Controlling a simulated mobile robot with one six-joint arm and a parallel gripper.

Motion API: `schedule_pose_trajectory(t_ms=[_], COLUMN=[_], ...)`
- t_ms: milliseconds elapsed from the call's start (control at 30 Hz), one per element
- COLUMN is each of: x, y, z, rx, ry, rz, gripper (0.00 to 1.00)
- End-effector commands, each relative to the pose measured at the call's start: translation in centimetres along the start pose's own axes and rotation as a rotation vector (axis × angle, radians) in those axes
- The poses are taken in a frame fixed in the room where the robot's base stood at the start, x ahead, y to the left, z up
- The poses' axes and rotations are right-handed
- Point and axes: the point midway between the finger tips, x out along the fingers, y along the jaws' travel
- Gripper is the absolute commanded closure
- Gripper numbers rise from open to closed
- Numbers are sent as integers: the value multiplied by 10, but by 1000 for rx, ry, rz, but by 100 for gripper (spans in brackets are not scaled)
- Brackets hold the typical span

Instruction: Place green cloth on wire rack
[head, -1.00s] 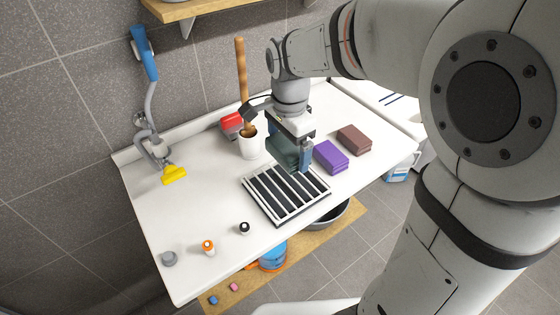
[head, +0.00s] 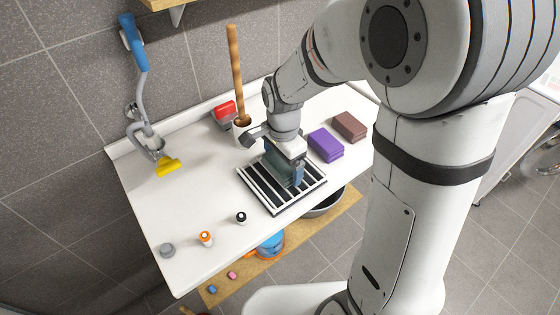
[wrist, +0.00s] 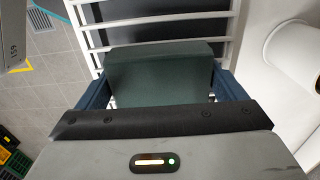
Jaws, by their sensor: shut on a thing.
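The green cloth (wrist: 160,72) is a dark green folded block between the two blue fingers of my gripper (wrist: 155,90) in the wrist view. In the head view my gripper (head: 284,172) is over the wire rack (head: 258,192), with the cloth partly hidden by the fingers. The rack has white bars over a dark tray and lies on the white counter. Its bars also show behind the cloth in the wrist view (wrist: 95,40). My gripper is shut on the cloth, low over the rack. I cannot tell whether the cloth touches the bars.
Purple (head: 326,145) and brown (head: 349,126) folded cloths lie right of the rack. A white pot with a wooden-handled plunger (head: 236,75) and a red item (head: 225,111) stand behind. Small bottles (head: 206,238) stand at front left. The counter's left part (head: 185,205) is mostly clear.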

Motion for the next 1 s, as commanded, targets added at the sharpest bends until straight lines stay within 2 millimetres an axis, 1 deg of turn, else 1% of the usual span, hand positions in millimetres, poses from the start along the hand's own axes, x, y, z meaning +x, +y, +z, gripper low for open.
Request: schedule_pose_trajectory(t_ms=[133, 167, 267, 467, 600, 667, 767, 1000], x=[4, 4, 3, 2, -4, -11, -30, -83], y=[0, 0, 0, 0, -1, -1, -1, -2], z=[0, 0, 0, 0, 0, 0, 0, 1], rx=[0, 0, -1, -1, -1, -1, -2, -2], ry=[0, 0, 0, 0, 0, 1, 1, 2], rz=[0, 0, 0, 0, -1, -3, -5, -5], gripper=[32, 9, 1, 0, 0, 0, 0, 0])
